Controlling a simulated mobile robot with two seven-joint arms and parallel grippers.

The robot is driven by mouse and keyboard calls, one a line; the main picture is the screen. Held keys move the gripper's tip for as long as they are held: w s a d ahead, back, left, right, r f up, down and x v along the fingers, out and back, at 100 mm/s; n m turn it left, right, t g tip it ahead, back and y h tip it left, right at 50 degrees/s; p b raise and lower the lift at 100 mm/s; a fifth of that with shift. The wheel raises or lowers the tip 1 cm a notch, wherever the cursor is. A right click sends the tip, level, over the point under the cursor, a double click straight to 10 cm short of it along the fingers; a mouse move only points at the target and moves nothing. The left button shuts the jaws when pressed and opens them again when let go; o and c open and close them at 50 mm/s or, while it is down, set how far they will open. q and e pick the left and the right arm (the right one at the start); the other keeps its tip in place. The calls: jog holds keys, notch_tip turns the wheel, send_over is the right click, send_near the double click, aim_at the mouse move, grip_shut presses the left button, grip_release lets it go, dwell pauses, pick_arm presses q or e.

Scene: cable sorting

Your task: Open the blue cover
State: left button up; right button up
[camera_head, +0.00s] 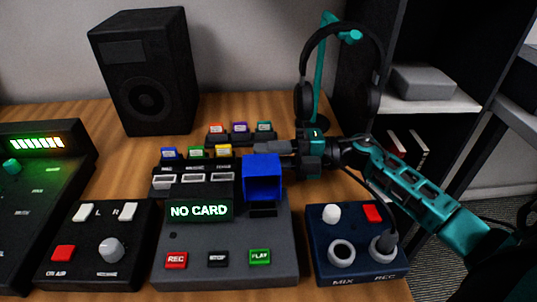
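The blue cover (262,182) is on the right part of the grey recorder (215,240). It stands up with its hollow side facing me, and a dark slot (263,212) shows just below it. My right gripper (268,147) comes in from the right, at the top rear edge of the cover. Its fingers look close to or touching that edge; I cannot tell which, nor how far apart they are. My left gripper is not in view.
Colored cards (222,151) stand in holders behind the recorder. A headphone stand (322,75) is behind my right arm. A dark blue box with MIX and REC jacks (357,262) is at right, a knob box (92,250) at left, and a speaker (150,70) at the back.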

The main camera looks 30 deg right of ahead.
grip_shut()
jog(key=shift+s+r+n, duration=0.1)
jog(key=shift+r+n, duration=0.2)
jog(key=shift+n, duration=0.1)
jog(key=shift+s+a+r+p, duration=0.2)
jog(key=shift+s+r+p, duration=0.1)
jog(key=shift+r+p, duration=0.4)
jog(key=shift+f, duration=0.15)
